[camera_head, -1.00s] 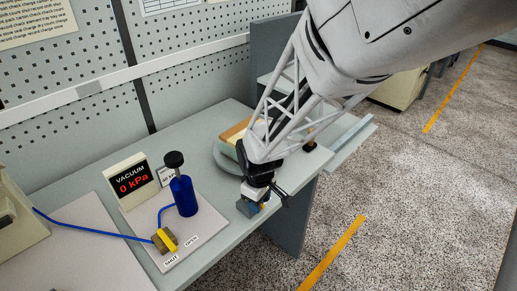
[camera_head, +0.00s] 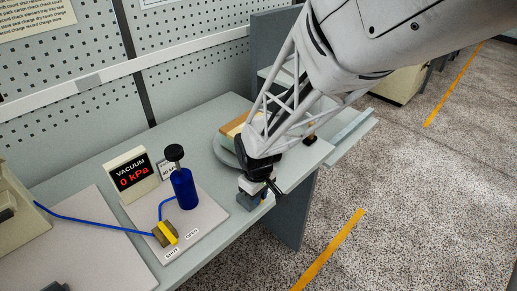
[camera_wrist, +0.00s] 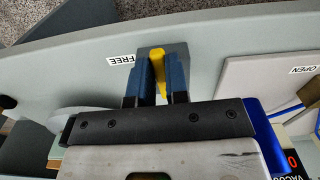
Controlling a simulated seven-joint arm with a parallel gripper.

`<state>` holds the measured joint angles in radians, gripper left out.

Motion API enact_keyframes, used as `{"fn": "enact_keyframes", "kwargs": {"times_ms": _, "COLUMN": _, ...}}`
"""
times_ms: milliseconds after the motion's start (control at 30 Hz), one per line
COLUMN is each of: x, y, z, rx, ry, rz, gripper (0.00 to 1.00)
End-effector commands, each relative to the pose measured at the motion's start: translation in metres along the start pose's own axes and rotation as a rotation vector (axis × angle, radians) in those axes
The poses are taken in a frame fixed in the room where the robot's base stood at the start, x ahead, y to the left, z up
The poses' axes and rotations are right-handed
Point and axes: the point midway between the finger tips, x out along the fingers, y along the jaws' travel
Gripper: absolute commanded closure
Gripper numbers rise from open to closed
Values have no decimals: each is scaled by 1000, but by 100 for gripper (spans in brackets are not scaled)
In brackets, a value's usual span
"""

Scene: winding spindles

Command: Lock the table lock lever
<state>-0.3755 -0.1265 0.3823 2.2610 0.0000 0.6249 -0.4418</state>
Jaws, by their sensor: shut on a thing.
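The table lock lever (camera_wrist: 158,66) is a yellow bar on a grey block (camera_wrist: 183,52) at the bench's edge, seen in the wrist view. A FREE label (camera_wrist: 119,60) lies beside the block, left in that view. My gripper (camera_wrist: 156,84) has its two blue fingers around the lever, one on each side, and is shut on it. In the head view, my gripper (camera_head: 262,180) is at the front edge of the bench, just above the lock block (camera_head: 246,200). There the lever is mostly hidden by my gripper, with only a little yellow showing.
Left of the lock in the head view are a blue bottle (camera_head: 184,187) with a black knob, a yellow valve (camera_head: 166,233) and a vacuum display (camera_head: 133,176) reading 0 kPa. A round grey table (camera_head: 224,154) carrying a block (camera_head: 233,128) is behind my gripper.

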Motion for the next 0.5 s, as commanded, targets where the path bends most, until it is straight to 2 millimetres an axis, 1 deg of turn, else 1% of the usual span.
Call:
{"fn": "enact_keyframes", "kwargs": {"times_ms": 133, "x": 0, "y": -2, "z": 0, "rx": 43, "ry": 1, "rz": 0, "gripper": 100}}
{"fn": "enact_keyframes", "kwargs": {"times_ms": 400, "x": 0, "y": -2, "z": 0, "rx": 48, "ry": 1, "rz": 0, "gripper": 100}}
{"fn": "enact_keyframes", "kwargs": {"times_ms": 433, "x": 0, "y": -2, "z": 0, "rx": 48, "ry": 1, "rz": 0, "gripper": 84}}
{"fn": "enact_keyframes", "kwargs": {"times_ms": 500, "x": 0, "y": -2, "z": 0, "rx": 48, "ry": 1, "rz": 0, "gripper": 73}}
